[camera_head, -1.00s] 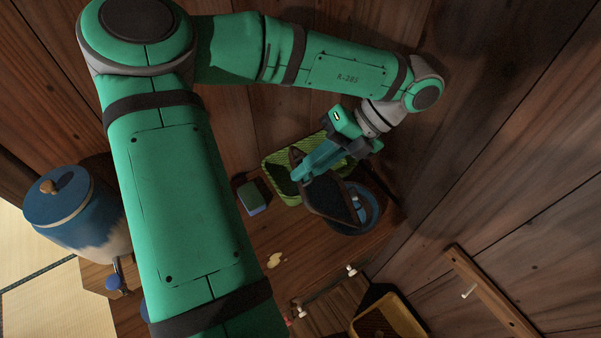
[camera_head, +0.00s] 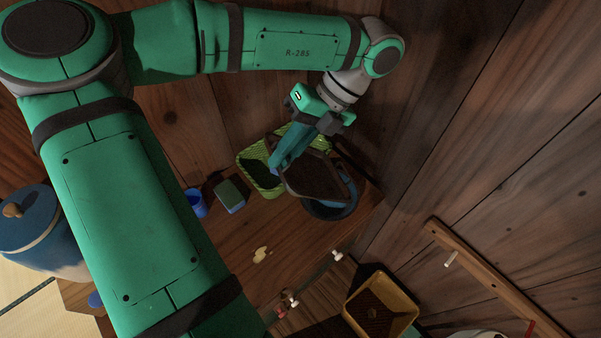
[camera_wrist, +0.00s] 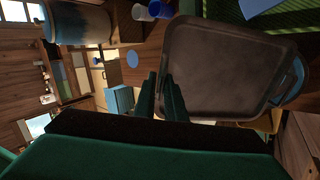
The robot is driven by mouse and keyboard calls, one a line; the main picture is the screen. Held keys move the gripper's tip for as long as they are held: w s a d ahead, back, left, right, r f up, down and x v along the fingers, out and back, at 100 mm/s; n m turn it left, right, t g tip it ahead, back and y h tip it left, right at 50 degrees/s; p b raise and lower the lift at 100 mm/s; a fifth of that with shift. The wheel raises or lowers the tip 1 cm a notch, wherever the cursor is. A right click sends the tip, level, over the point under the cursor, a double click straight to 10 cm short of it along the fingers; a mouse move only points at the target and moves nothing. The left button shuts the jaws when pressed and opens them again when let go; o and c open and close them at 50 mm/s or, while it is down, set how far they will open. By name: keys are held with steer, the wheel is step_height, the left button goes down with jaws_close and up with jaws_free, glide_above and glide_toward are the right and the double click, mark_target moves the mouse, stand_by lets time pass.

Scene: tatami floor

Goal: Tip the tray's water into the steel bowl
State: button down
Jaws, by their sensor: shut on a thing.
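My gripper (camera_head: 280,160) is shut on the rim of the dark tray (camera_head: 318,177), at the tray's left side in the head view. The tray is held in the air above the steel bowl (camera_head: 332,211) and hides most of it. Only the bowl's bluish lower and right edge shows. In the wrist view the fingers (camera_wrist: 163,84) meet the left edge of the tray (camera_wrist: 225,65), whose brown-grey inside faces the camera. A blue-grey part of the bowl (camera_wrist: 294,82) shows past the tray's right edge. I cannot make out water in the tray or bowl.
A green basket (camera_head: 251,163) stands close to the left of the tray. A green-and-blue block (camera_head: 230,195) and blue cup (camera_head: 196,203) are farther left. A yellow bin (camera_head: 406,302) and taps (camera_head: 337,256) are nearer the front. A wooden wall rises close on the right.

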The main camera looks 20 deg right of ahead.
steer(key=h, duration=0.1)
steer(key=r+h, duration=0.1)
steer(key=h, duration=0.1)
steer(key=shift+a+r, duration=0.1)
steer(key=shift+a, duration=0.1)
steer(key=h, duration=0.1)
steer(key=r+h, duration=0.1)
steer(key=h, duration=0.1)
steer(key=shift+s+d+r+h, duration=0.15)
steer(key=shift+d+r+h, duration=0.05)
steer(key=shift+r+h, duration=0.8)
steer(key=shift+h, duration=0.6)
